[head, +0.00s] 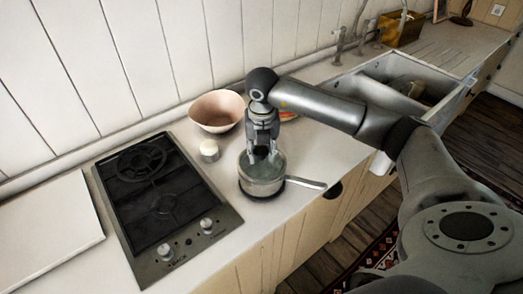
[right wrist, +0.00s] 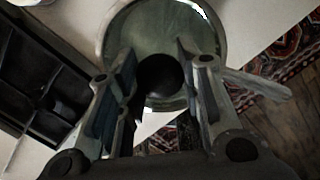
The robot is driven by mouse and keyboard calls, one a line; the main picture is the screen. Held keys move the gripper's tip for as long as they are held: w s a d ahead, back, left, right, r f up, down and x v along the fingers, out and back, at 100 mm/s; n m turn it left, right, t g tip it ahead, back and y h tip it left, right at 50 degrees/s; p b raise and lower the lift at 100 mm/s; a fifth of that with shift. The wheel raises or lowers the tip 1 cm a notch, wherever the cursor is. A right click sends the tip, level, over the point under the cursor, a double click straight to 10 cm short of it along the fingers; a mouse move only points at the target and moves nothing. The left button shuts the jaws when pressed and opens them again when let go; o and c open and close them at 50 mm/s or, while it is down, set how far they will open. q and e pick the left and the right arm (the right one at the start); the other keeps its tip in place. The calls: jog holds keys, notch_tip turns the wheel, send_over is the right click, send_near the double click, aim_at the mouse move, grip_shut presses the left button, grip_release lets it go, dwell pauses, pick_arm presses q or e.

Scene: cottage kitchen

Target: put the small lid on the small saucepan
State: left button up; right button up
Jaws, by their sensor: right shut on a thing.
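The small saucepan (head: 260,188) is a steel pan on the worktop, right of the hob, with its handle (head: 308,183) pointing right. My right gripper (head: 262,155) points down over the pan's mouth. In the right wrist view my right gripper (right wrist: 158,82) is shut on the dark round knob of the small lid (right wrist: 158,32), which looks like greenish glass with a bright rim. The lid is over the pan; I cannot tell whether it rests on the rim or hangs just above. The pan handle (right wrist: 260,85) shows at the right there. My left gripper is not in view.
A gas hob (head: 165,200) lies left of the pan. A small white-topped jar (head: 209,150) and a pinkish bowl (head: 217,110) stand close behind the pan, to its left. A white sink (head: 440,75) is at the right. The worktop's front edge is near the pan.

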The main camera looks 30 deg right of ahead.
aim_at(262, 155)
jog(key=shift+f+b, duration=0.45)
jog(key=shift+f, duration=0.05)
dwell(0.3)
jog(key=o, duration=0.8)
jog(key=shift+o, duration=0.2)
jog(key=shift+r, duration=0.15)
notch_tip(262, 155, up, 11)
jog(key=s+p, duration=0.1)
jog(key=p, duration=0.5)
jog(key=shift+a+p, duration=0.35)
jog(key=shift+p, duration=0.05)
jog(key=shift+s, duration=0.1)
